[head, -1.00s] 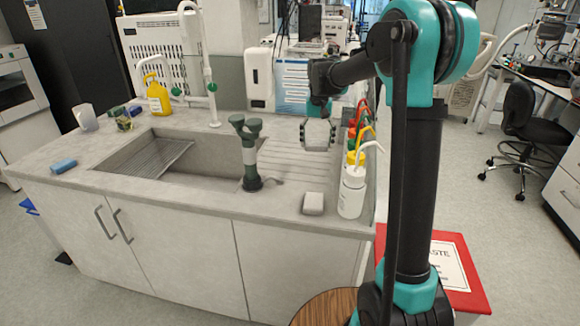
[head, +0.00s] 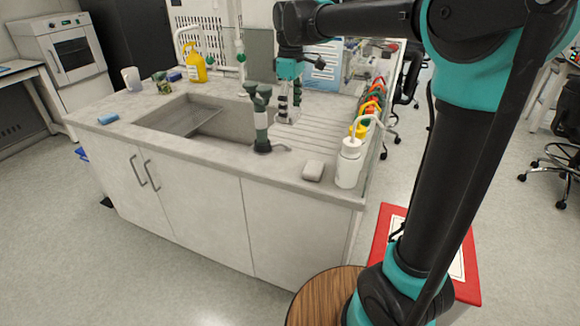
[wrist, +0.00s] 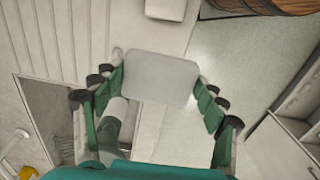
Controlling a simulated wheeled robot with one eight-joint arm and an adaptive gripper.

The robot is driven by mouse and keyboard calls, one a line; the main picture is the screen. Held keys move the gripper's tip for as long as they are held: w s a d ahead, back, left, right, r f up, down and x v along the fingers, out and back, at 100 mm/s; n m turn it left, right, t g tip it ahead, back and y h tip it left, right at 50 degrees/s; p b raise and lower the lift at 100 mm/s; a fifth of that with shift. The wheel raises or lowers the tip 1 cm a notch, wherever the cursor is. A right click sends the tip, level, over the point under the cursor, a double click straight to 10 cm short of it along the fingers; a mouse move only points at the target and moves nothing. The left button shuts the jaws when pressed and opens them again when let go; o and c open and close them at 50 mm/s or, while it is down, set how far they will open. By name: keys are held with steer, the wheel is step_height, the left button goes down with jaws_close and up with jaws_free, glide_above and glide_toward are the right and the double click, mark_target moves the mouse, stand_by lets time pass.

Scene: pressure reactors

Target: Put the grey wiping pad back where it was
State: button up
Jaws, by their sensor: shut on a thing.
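The grey wiping pad (wrist: 160,78) is a rounded rectangular block. It sits between the fingers of my gripper (wrist: 160,92) in the wrist view, gripped at its two short sides. In the head view my gripper (head: 287,108) points down over the back of the ribbed drainboard, just right of the sink and behind the green tap. The pad is hard to make out there. A second pale grey block (head: 313,171) lies on the counter near its front edge; it also shows at the top of the wrist view (wrist: 165,9).
A green-topped tap fixture (head: 262,125) stands at the sink (head: 190,122). White, yellow and red-capped wash bottles (head: 349,163) line the counter's right edge. A blue sponge (head: 108,118) lies far left. The ribbed drainboard (head: 320,122) is mostly clear.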

mark_target(291, 169)
step_height(291, 169, down, 18)
steer(key=shift+f, duration=0.2)
steer(key=shift+f, duration=0.1)
stand_by(0.3)
steer(key=o, duration=1.1)
step_height(291, 169, up, 12)
steer(key=shift+r, duration=0.15)
